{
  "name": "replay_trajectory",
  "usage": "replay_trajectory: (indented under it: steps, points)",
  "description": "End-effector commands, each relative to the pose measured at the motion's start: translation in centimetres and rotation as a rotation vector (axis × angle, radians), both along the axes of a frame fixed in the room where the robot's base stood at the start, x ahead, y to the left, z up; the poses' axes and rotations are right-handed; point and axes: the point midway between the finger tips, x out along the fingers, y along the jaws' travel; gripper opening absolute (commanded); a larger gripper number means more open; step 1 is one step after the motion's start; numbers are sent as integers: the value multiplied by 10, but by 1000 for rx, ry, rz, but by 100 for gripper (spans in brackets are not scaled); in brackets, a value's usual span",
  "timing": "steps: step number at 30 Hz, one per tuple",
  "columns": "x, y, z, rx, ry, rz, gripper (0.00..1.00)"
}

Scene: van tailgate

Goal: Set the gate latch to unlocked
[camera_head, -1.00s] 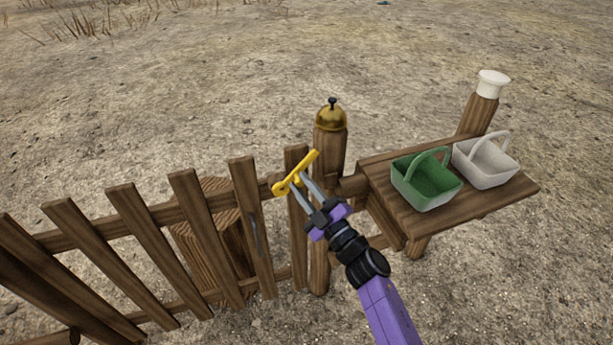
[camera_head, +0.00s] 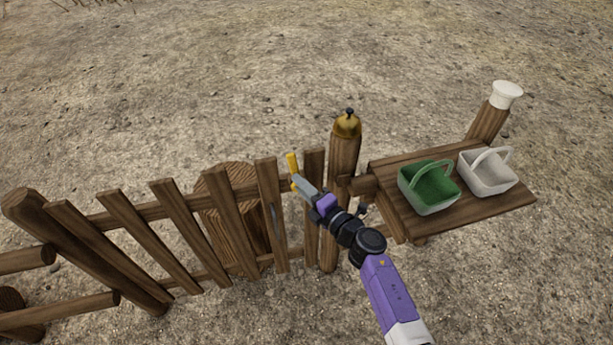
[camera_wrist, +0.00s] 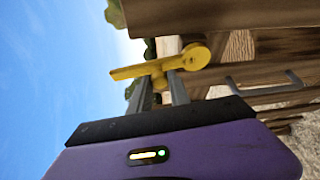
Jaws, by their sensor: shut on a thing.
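The yellow gate latch (camera_head: 292,163) is on the wooden gate (camera_head: 232,190), near the gate's right end by the post. In the head view its bar stands roughly upright, with its lower part hidden behind my gripper. In the wrist view the latch (camera_wrist: 160,68) shows a long bar and a round pivot end against the wood. My gripper (camera_head: 299,181) is shut on the latch; in the wrist view its two fingers (camera_wrist: 160,86) are on the latch's short stem.
A post with a brass bell (camera_head: 347,125) stands just right of the gate end. A wooden shelf (camera_head: 470,210) holds a green basket (camera_head: 430,188) and a white basket (camera_head: 487,172). A grey handle (camera_wrist: 265,85) shows in the wrist view. A stump (camera_head: 228,215) stands behind the gate.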

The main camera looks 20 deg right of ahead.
Motion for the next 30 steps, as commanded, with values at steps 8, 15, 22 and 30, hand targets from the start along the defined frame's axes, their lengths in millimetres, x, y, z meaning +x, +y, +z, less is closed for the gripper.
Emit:
replay_trajectory:
  steps: [8,15,22,30]
  points:
    - [0,11,1,-142,0,4,0]
    - [0,14,-2,-196,0,3,0]
    - [0,14,-3,-204,1,3,0]
    - [0,14,-3,-203,1,3,33]
